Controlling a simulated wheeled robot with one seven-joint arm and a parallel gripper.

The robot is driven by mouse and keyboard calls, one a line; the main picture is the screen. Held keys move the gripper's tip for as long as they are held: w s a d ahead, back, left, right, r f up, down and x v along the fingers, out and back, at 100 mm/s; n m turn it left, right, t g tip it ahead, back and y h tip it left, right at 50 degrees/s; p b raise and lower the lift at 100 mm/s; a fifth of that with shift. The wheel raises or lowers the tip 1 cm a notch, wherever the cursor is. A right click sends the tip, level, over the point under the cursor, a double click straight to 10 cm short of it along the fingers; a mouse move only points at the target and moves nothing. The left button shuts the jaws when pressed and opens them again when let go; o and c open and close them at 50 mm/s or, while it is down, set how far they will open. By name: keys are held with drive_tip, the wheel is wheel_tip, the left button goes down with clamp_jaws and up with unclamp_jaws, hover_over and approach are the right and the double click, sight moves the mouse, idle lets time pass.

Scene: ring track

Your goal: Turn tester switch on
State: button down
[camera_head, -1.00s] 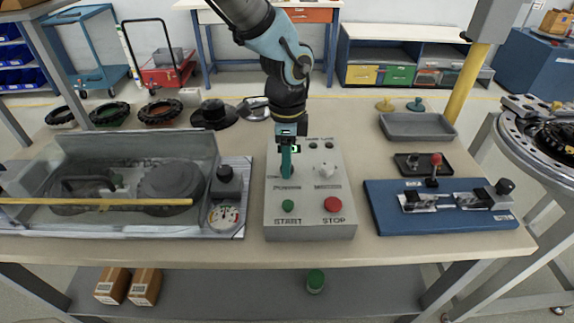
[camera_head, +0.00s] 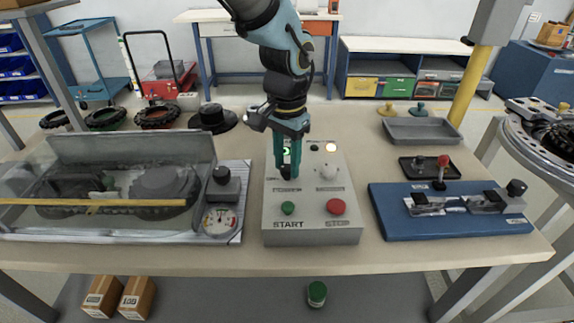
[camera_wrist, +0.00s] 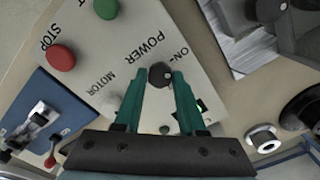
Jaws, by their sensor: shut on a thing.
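The tester's grey control box (camera_head: 268,222) stands in the middle of the bench. Its black POWER knob (camera_wrist: 161,75) shows in the wrist view between my green fingertips, beside the ON lettering. My gripper (camera_head: 287,168) points down and is shut on this knob; in the head view the fingers mostly hide it. A pale MOTOR knob (camera_head: 328,172) sits to the right. A green START button (camera_head: 288,208) and red STOP button (camera_head: 336,207) are at the front. At the back of the box, one lamp (camera_head: 331,147) glows pale and the lamp left of it (camera_head: 314,148) is dark.
A clear-covered case (camera_head: 130,150) with a yellow bar and a gauge (camera_head: 219,221) stand at the left. A blue plate with a clamp fixture (camera_head: 400,222) and a grey tray (camera_head: 420,130) are at the right. Black rings line the back left.

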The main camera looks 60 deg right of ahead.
sight(288, 168)
drive_tip(key=shift+n+b, duration=0.3)
drive_tip(key=shift+n, duration=1.1)
drive_tip(key=c, duration=0.5)
unclamp_jaws()
wheel_tip(288, 168, up, 11)
drive_tip(key=b, duration=0.2)
drive_tip(key=shift+s+f, duration=0.1)
